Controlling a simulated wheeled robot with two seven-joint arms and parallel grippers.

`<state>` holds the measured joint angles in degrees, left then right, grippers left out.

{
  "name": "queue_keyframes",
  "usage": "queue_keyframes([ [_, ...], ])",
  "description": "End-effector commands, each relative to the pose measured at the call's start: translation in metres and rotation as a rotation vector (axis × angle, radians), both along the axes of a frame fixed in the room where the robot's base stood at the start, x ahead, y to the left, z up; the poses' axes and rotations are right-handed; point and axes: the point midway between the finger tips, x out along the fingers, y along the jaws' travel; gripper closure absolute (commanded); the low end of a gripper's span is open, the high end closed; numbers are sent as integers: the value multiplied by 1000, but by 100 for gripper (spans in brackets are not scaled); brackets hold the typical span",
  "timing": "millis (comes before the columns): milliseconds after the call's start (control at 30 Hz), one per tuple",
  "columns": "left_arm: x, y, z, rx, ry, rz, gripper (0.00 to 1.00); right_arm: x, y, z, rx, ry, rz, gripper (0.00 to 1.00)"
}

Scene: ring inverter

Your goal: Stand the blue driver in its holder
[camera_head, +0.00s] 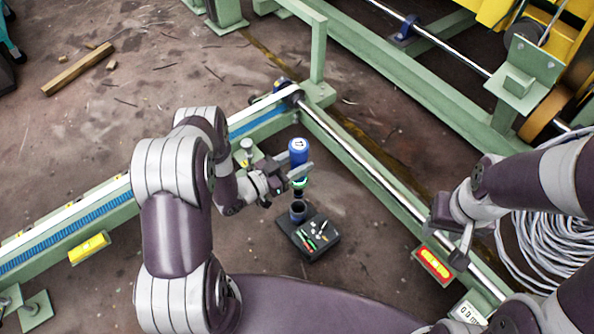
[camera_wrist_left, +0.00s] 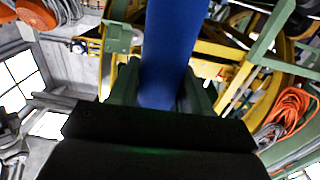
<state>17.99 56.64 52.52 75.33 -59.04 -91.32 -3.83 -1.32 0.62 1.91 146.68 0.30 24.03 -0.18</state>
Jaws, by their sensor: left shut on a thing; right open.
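The blue driver (camera_head: 298,147) is upright in the head view, with a dark lower part below the fingers. My left gripper (camera_head: 299,176) is shut on it. In the left wrist view the blue driver (camera_wrist_left: 165,50) stands between the two fingers of my left gripper (camera_wrist_left: 162,95). The holder (camera_head: 297,211) is a dark round cup on a black base, directly below the driver in the head view. I cannot tell whether the driver's lower end is inside the cup or above it. My right gripper (camera_head: 453,236) is open and empty, over the green rail on the right.
The black base (camera_head: 318,246) carries several small coloured pieces beside the cup. Green frame beams and a steel shaft (camera_head: 350,150) run behind and right. A red-yellow box (camera_head: 433,264) and coiled white cable (camera_head: 535,245) are at right. Brown floor around the base is clear.

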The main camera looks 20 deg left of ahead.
Motion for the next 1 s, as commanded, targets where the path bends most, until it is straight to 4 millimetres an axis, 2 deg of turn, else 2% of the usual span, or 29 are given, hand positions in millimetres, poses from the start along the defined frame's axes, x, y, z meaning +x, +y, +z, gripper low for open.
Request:
queue_keyframes([
  [333, -1, 2, 4, 0, -5, 0, 91, 0, 0, 5, 0, -1, 0, 57],
  [1000, -1, 1, -94, -1, -4, 0, 91, 0, 0, -77, 0, 0, 0, 57],
])
